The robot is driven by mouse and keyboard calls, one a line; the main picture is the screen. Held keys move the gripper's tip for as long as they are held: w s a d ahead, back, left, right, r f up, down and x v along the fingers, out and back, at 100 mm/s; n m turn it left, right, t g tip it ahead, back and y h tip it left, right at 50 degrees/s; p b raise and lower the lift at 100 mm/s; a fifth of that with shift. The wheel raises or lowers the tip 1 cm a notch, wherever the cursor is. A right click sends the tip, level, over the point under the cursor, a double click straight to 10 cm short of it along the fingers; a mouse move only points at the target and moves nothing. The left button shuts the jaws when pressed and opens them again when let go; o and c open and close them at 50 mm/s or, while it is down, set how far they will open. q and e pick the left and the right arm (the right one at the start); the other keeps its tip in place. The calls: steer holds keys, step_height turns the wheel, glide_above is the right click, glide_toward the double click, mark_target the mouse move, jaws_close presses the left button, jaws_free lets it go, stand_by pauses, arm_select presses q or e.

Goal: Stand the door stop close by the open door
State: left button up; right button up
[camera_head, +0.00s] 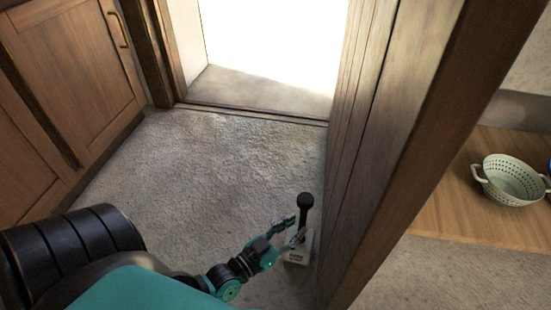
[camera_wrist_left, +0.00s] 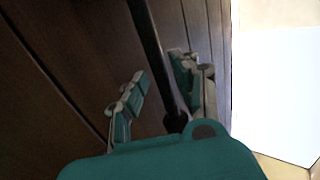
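The door stop (camera_head: 305,215) has a black upright rod with a round knob on top and a pale block base. It stands upright on the floor close beside the open wooden door (camera_head: 365,130); whether its base touches the door I cannot tell. My left gripper (camera_head: 290,233) is low at the door stop, by the lower part of the rod. In the left wrist view, the black rod (camera_wrist_left: 153,45) passes between my left gripper's fingers (camera_wrist_left: 160,90), which are spread, with a clear gap on the left side. My right gripper is not in view.
The bright doorway (camera_head: 265,95) opens at the back, with a sill across the floor. Wooden cabinets (camera_head: 75,60) line the left. A pale green colander (camera_head: 512,182) sits on a wooden surface at the right. The carpeted floor (camera_head: 200,170) between cabinets and door is clear.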

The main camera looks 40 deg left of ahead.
arm_select(q)
steer(key=s+a+p, duration=0.1)
steer(key=s+p, duration=0.1)
steer(key=s, duration=0.5)
steer(key=shift+s+a+p, duration=0.25)
steer(key=shift+s+p, duration=0.05)
